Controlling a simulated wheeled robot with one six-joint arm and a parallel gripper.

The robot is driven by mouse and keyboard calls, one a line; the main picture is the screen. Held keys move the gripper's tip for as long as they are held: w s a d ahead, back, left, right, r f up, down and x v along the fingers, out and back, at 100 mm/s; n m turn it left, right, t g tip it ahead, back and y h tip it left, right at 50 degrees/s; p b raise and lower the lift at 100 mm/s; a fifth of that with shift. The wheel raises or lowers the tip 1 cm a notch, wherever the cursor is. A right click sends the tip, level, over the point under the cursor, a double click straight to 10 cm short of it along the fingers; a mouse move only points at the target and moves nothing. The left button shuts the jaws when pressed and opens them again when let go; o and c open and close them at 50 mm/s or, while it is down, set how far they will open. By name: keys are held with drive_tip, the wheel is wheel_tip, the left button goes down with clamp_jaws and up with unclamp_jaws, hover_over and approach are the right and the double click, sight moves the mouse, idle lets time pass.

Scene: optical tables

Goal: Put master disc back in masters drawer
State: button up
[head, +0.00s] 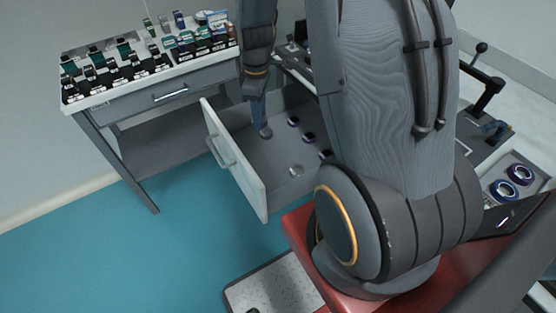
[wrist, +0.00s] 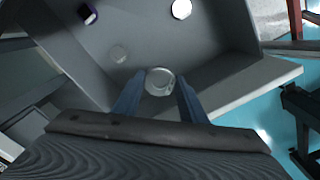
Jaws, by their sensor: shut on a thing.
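The masters drawer (head: 238,160) is pulled open and also shows in the wrist view (wrist: 228,85). My gripper (head: 264,132) reaches down into it, near the left part of the drawer floor. In the wrist view my gripper (wrist: 160,92) is shut on a pale, clear round disc (wrist: 160,80), held between the two fingertips over the drawer. The fingers hide its sides, and I cannot tell if it touches the floor. Several dark purple-rimmed discs (head: 309,138) stand in a row in the drawer. Small clear pieces (head: 295,169) lie nearer its front right.
A side table (head: 115,100) with rows of small dark holders stands at the left, its own drawer shut. My arm hides part of the open drawer's right side. A tray at the right holds blue and purple ringed discs (head: 520,174). The teal floor (head: 150,255) at left is clear.

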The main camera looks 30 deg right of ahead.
sight(281, 153)
drive_tip(key=d+f+n+b, duration=0.2)
drive_tip(key=f+n+b, duration=0.1)
drive_tip(key=f, duration=0.3)
drive_tip(key=d+f+n+b, duration=0.2)
drive_tip(key=f+n+b, duration=0.2)
drive_tip(key=f+b, duration=0.2)
drive_tip(key=d+f+n+b, duration=0.3)
drive_tip(key=f+b, duration=0.1)
drive_tip(key=f, duration=0.2)
drive_tip(key=shift+s+d+n+b, duration=0.1)
drive_tip(key=shift+s+n+b, duration=0.2)
drive_tip(key=shift+b, duration=0.1)
drive_tip(key=o, duration=1.3)
drive_tip(key=shift+f, duration=0.1)
drive_tip(key=shift+o, duration=0.2)
